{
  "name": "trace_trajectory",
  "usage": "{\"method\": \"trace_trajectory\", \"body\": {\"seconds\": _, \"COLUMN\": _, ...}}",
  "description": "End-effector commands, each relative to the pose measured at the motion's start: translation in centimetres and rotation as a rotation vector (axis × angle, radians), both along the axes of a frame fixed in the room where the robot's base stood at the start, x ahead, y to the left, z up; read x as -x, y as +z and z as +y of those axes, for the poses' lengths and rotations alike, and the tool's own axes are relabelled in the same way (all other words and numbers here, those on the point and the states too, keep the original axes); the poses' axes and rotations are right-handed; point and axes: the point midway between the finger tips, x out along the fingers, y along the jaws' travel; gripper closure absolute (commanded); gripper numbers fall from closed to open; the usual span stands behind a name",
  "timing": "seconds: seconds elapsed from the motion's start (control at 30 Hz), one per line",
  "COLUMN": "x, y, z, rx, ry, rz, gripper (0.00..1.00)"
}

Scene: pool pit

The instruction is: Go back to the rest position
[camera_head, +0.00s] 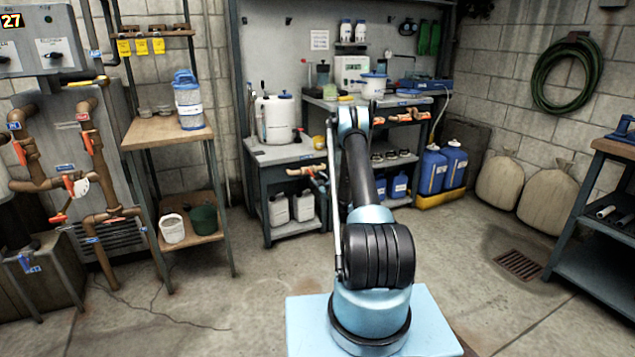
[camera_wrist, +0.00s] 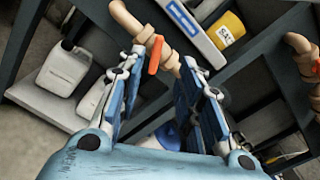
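In the wrist view my gripper (camera_wrist: 164,60) has its two blue fingers spread apart, with a gap between the tips. A tan pipe valve with an orange lever (camera_wrist: 154,54) shows between and beyond the fingertips. I see no clear grip on it. In the head view my arm rises in the middle and bends at the top. My gripper is not clearly visible there, being mostly hidden behind the arm.
A white canister (camera_head: 274,118) stands on the lower bench. Blue jugs (camera_head: 433,170) stand at right behind my arm. A wooden shelf (camera_head: 165,132) holds a blue-lidded container (camera_head: 188,101). Sacks (camera_head: 547,197) lean at the right wall. The floor (camera_head: 240,300) in front is mostly clear.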

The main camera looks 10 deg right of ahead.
Motion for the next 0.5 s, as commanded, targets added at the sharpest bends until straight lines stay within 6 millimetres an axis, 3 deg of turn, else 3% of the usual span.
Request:
{"method": "trace_trajectory", "body": {"seconds": 0.33, "x": 0.1, "y": 0.2, "z": 0.0, "rx": 0.004, "ry": 0.002, "rz": 0.0, "gripper": 0.67}}
{"method": "trace_trajectory", "body": {"seconds": 0.5, "x": 0.2, "y": 2.6, "z": 0.7, "rx": 0.063, "ry": 0.026, "rz": -0.004, "gripper": 0.67}}
